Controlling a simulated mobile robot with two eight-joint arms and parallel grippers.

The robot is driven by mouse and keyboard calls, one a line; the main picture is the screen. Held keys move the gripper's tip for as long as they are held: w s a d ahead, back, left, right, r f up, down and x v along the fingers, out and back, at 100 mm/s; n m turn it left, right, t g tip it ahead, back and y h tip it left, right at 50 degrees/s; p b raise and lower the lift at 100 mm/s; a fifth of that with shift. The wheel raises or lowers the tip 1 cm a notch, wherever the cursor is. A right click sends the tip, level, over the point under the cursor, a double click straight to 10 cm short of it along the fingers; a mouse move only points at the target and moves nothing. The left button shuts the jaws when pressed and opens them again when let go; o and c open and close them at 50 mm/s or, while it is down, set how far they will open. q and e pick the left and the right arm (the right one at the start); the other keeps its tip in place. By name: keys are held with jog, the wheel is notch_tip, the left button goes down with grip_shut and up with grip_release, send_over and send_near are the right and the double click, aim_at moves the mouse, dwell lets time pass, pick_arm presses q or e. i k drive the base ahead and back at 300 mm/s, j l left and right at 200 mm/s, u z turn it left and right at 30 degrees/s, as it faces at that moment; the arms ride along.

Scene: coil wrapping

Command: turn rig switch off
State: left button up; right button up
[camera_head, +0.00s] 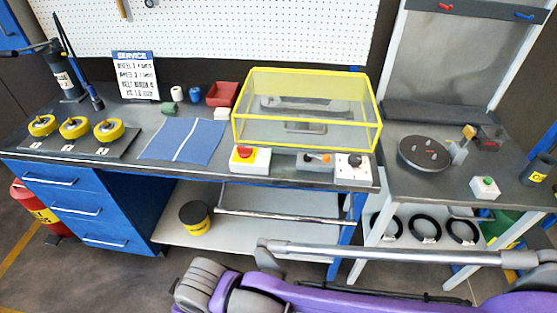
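Several controls stand along the front edge of the workbench. A white box with a dark rotary knob (353,168) is at the right end. A white and yellow box with a red button (248,158) is further left. No label I can read tells which one is the rig switch, and the knob and lever positions are too small to read. A yellow-framed clear enclosure (306,108) stands behind them, with a grey device inside. Neither of my grippers shows; purple and grey arm parts cross the bottom right.
A lower table at right holds a dark round plate (424,153) and a green-button box (485,186). Yellow coils (74,128), a blue mat (183,141) and a red bin (222,94) lie on the bench.

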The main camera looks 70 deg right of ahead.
aim_at(244, 152)
jog(key=z, duration=2.25)
